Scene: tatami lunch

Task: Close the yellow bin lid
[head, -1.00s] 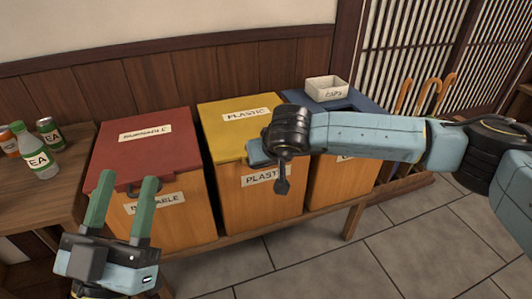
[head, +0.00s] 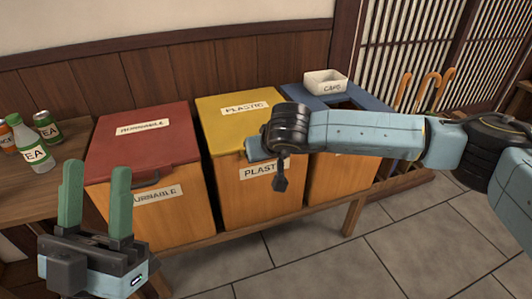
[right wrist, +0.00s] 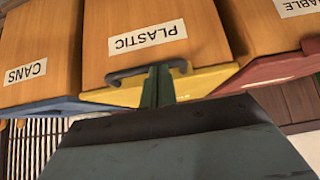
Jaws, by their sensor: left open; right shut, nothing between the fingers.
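The yellow lid (head: 232,120) with a "PLASTIC" label lies flat on the middle wooden bin (head: 258,200) and looks closed in the head view. In the right wrist view, which is upside down, its yellow edge (right wrist: 205,80) and dark handle (right wrist: 128,77) show. My right gripper (right wrist: 158,72) is shut and empty, with its green fingers at the handle; I cannot tell if they touch it. In the head view my right wrist hides the lid's front right corner and these fingers. My left gripper (head: 96,168) is open and empty in front of the red-lidded bin.
The red-lidded burnable bin (head: 145,135) stands on the left. The blue-topped cans bin (head: 350,97) is on the right with a white caps box (head: 325,82) on it. A side table at the left holds a tea bottle (head: 35,150) and cans. The floor in front is clear.

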